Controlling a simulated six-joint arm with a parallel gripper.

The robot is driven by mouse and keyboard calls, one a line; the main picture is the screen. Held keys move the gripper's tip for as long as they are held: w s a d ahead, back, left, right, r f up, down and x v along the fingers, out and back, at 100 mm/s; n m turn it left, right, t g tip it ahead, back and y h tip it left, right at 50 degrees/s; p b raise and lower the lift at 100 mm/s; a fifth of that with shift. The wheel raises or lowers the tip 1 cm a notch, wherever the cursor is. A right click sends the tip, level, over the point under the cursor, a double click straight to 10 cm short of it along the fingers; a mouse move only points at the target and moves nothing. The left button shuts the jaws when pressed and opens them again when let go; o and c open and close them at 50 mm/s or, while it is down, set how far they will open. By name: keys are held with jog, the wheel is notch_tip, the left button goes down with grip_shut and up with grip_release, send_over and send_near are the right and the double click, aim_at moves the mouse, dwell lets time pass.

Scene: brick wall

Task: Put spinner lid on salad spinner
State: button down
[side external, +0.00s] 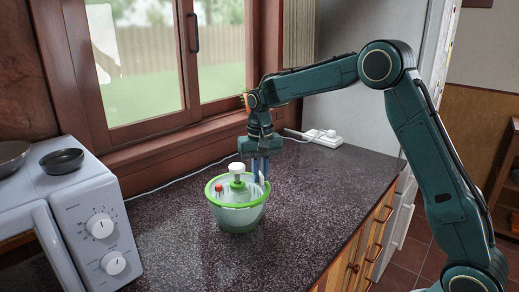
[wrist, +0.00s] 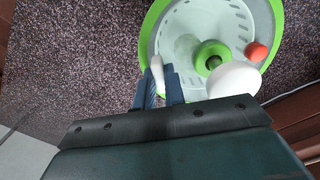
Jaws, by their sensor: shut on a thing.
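The salad spinner (side external: 236,217) stands on the dark counter, a pale bowl shape with a bright green rim at the top. The spinner lid (wrist: 192,40) is at the bowl's mouth, pale and translucent with slots, a green collar, a white knob (side external: 237,167) and a red button (side external: 218,188). I cannot tell whether it is fully seated. My gripper (side external: 260,178) points down at the lid's right edge in the side view. In the wrist view its fingers (wrist: 164,78) are shut on a thin white part at the lid's edge. The bowl's inside is mostly hidden.
A white oven (side external: 85,215) with two dials stands at the left, with dark pans (side external: 62,161) on top. A white power strip (side external: 323,138) and cable lie at the back near the window. The counter (side external: 320,185) right of the spinner is clear up to its front edge.

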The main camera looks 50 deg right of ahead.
jog(key=shift+f, duration=0.6)
dwell(1.0)
jog(key=c, duration=1)
grip_release()
jog(key=shift+r, duration=0.1)
jog(key=shift+r, duration=3.45)
